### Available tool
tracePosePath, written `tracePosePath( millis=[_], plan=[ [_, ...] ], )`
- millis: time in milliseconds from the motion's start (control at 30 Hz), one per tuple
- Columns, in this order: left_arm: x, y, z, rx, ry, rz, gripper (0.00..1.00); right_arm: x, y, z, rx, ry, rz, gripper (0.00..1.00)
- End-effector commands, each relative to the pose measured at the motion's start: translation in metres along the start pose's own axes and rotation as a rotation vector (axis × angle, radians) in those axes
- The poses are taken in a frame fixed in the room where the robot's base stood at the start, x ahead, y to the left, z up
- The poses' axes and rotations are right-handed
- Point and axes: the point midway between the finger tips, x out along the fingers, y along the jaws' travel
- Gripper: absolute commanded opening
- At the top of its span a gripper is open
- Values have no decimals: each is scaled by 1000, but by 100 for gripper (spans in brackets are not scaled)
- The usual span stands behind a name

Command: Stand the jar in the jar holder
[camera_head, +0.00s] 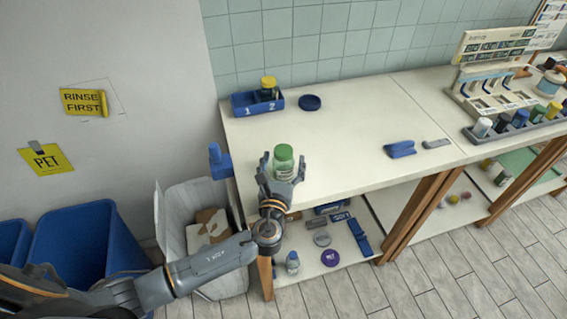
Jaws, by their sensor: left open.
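A clear jar with a green lid (284,158) stands upright near the front left edge of the worktop. My left gripper (282,172) is open, with one finger on each side of this jar; whether they touch it I cannot tell. A blue holder marked 1 and 2 (250,111) sits at the back left corner of the worktop. A jar with a yellow lid (268,85) stands in its side marked 2, and the side marked 1 looks empty. My right gripper is not in view.
A round dark blue lid (310,102) lies right of the holder. A blue clamp-like piece (220,160) is at the table's left edge. A blue tool (401,149) lies further right, near a rack of several bottles (478,137). The worktop's middle is clear. Bins stand at left.

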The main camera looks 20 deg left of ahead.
Motion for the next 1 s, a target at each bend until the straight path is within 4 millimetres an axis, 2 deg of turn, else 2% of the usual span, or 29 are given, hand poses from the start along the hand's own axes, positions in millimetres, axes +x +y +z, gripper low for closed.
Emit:
tracePosePath(
  millis=[267,367,600,867,1000],
  plan=[
    [6,0,-1,-1,1,0,77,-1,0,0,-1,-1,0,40],
    [5,0,-1,-1,1,0,61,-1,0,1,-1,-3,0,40],
    [5,0,-1,0,1,0,12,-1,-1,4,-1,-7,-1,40],
    [5,0,0,0,0,0,11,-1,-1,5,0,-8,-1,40],
    [6,0,7,-2,-2,0,11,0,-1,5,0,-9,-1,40]
  ],
)
